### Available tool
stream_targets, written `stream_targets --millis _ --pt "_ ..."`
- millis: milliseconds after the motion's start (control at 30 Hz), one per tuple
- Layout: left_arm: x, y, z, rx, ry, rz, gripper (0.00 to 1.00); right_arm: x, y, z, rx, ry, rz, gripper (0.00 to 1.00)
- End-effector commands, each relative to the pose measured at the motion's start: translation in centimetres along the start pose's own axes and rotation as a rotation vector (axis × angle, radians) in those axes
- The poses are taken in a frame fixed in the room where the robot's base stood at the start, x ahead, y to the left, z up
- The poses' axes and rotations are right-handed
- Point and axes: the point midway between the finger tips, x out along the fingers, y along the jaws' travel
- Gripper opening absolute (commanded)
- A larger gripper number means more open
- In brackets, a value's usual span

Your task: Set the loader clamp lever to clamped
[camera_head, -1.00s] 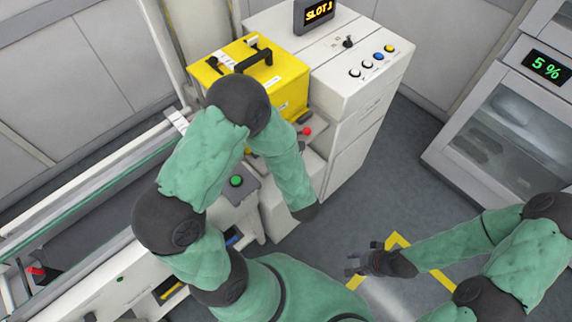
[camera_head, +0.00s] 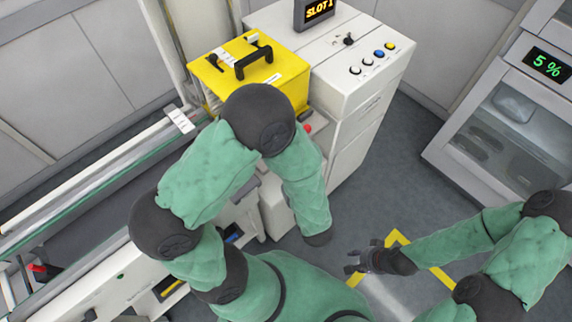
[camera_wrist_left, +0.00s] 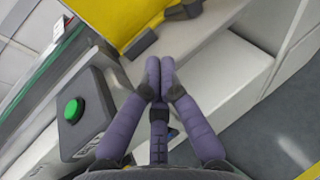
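A red knob (camera_head: 308,128) shows beside the yellow case (camera_head: 290,72), partly behind my left arm. It may belong to the loader clamp lever, but its shaft and setting cannot be made out. My left gripper is hidden under its arm in the head view. In the left wrist view, my left gripper (camera_wrist_left: 159,66) has its fingertips together with nothing visible between them. It is over the pale loader surface, below the yellow case's edge, with dark grey parts (camera_wrist_left: 140,43) near it. My right gripper (camera_head: 352,262) is open and empty above the floor.
A green button on a grey box (camera_wrist_left: 72,110) lies left of my left gripper. A white console (camera_head: 365,90) with buttons and a "SLOT 1" display stands behind. A rail conveyor (camera_head: 90,190) runs at left. A glass-door cabinet (camera_head: 515,110) stands right. The floor between is clear.

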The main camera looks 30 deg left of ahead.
Motion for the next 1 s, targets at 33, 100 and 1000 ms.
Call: stream_targets --millis 33,100,1000 --pt "0.0 0.0 0.0 0.000 0.000 0.000 0.00 0.0 0.0 0.0 0.000 0.000 0.000 0.40" --pt "0.0 0.0 0.0 0.000 0.000 0.000 0.00 0.0 0.0 0.0 0.000 0.000 0.000 0.40" --pt "6.1 -4.8 4.9 -1.996 -0.070 0.910 0.00 1.7 0.6 -0.1 0.000 0.000 0.000 0.40"
